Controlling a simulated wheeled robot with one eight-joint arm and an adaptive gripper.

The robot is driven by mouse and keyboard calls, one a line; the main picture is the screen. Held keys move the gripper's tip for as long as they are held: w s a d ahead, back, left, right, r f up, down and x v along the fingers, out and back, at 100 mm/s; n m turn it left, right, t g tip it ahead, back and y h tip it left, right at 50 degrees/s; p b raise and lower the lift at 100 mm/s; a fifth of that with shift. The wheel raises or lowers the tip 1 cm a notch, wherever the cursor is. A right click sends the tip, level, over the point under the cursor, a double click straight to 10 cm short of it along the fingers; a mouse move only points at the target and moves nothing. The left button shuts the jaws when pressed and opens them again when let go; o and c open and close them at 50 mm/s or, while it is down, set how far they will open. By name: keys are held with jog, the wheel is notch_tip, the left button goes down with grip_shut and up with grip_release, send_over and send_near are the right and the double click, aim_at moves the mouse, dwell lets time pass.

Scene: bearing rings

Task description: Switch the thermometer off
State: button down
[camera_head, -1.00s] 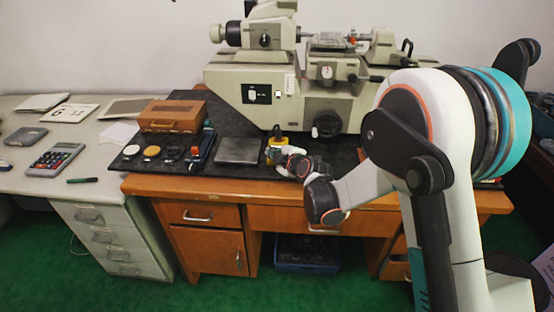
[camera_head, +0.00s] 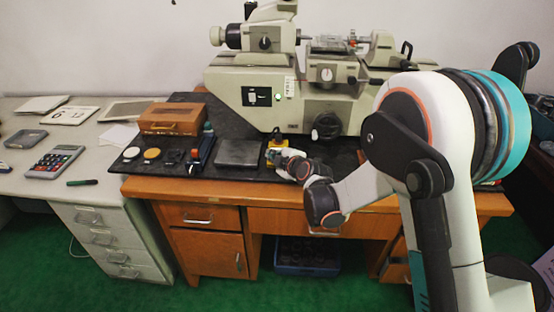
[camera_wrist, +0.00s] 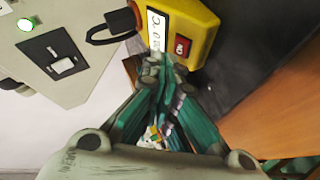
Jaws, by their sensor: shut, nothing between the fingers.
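The thermometer is a small yellow device (camera_head: 278,142) on the dark mat, in front of the grey machine. In the wrist view its yellow body (camera_wrist: 203,22) fills the top centre, with a white display (camera_wrist: 157,30) bearing dark digits and a red switch (camera_wrist: 183,46) marked ON. My gripper (camera_wrist: 166,68) is shut and empty, its fingertips at the near end of the thermometer, close to the red switch. I cannot tell whether they touch it. In the head view my gripper (camera_head: 284,158) hides the thermometer's lower part.
The measuring machine (camera_head: 300,95) stands behind, with a green light (camera_wrist: 26,25) on its panel. A metal plate (camera_head: 239,152), a blue-and-red tool (camera_head: 201,152) and a wooden box (camera_head: 171,117) lie to the left. A dark cable loop (camera_wrist: 112,27) shows beside the thermometer.

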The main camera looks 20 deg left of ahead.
jog(key=shift+f, duration=0.15)
jog(key=shift+w+f+b, duration=0.15)
jog(key=shift+f+b, duration=0.1)
jog(key=shift+b, duration=0.15)
jog(key=shift+f, duration=0.15)
dwell(0.5)
jog(key=shift+s+r, duration=0.2)
jog(key=shift+r, duration=0.4)
jog(key=shift+r, duration=0.1)
jog(key=s+r+p, duration=0.1)
jog(key=r, duration=0.2)
jog(key=s+r+p, duration=0.1)
jog(key=r, duration=0.1)
jog(key=shift+s+d+r+p, duration=0.1)
jog(key=shift+s+d+p, duration=0.2)
jog(key=shift+p, duration=0.05)
dwell(2.3)
